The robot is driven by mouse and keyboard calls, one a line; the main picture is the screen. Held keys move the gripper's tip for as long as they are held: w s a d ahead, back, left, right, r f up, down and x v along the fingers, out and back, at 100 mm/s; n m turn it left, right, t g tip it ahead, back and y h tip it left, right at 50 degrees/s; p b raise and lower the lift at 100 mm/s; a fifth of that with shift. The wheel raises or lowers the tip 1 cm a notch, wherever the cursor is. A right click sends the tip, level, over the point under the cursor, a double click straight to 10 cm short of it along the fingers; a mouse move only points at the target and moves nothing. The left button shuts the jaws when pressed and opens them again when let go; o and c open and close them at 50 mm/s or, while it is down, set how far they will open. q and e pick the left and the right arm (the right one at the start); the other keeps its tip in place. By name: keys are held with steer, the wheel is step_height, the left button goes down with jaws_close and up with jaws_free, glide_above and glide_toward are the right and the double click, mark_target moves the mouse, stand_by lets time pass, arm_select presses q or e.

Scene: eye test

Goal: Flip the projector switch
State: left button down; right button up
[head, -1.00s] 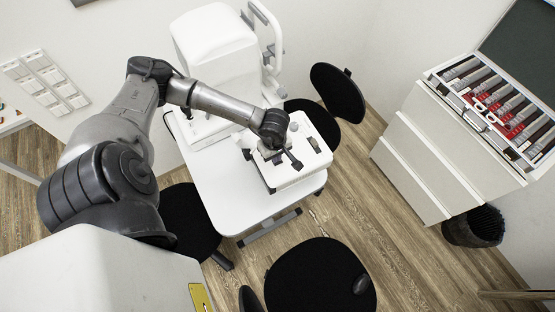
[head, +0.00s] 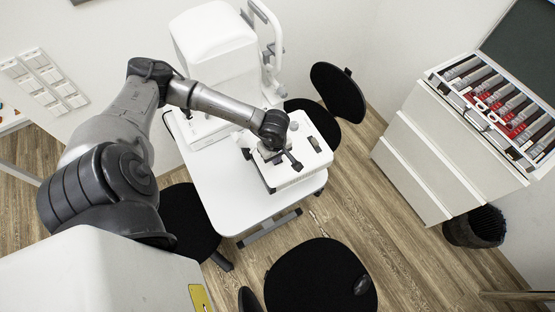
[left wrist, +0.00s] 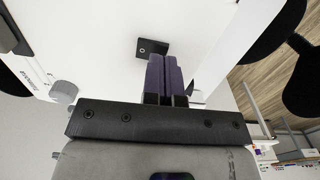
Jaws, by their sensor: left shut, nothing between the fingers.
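The white projector unit (head: 295,178) sits on the white table in the head view. My left gripper (head: 296,165) is over it, fingers shut and empty. In the left wrist view a small black plate with a little round detail (left wrist: 152,47) lies on the white surface, just beyond the tips of my left fingers (left wrist: 163,58). It looks like the switch, but I cannot tell its position, nor whether the fingers touch it. A dark rectangular patch (head: 314,144) shows on the unit in the head view, to the right of the gripper. My right gripper is out of view.
A white table (head: 235,206) carries the unit and a larger white instrument (head: 215,45). A grey knob (left wrist: 64,90) shows at left in the wrist view. Black stools (head: 320,280) stand around. A drawer cabinet (head: 430,150) with a lens tray stands at right.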

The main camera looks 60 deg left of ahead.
arm_select(q)
steer(key=shift+f+b, duration=0.3)
steer(key=shift+f, duration=0.05)
steer(key=shift+f+b, duration=0.35)
steer(key=shift+f, duration=0.05)
steer(key=shift+r, duration=0.1)
stand_by(0.3)
steer(key=shift+r+p, duration=2.05)
steer(key=shift+r, duration=1.45)
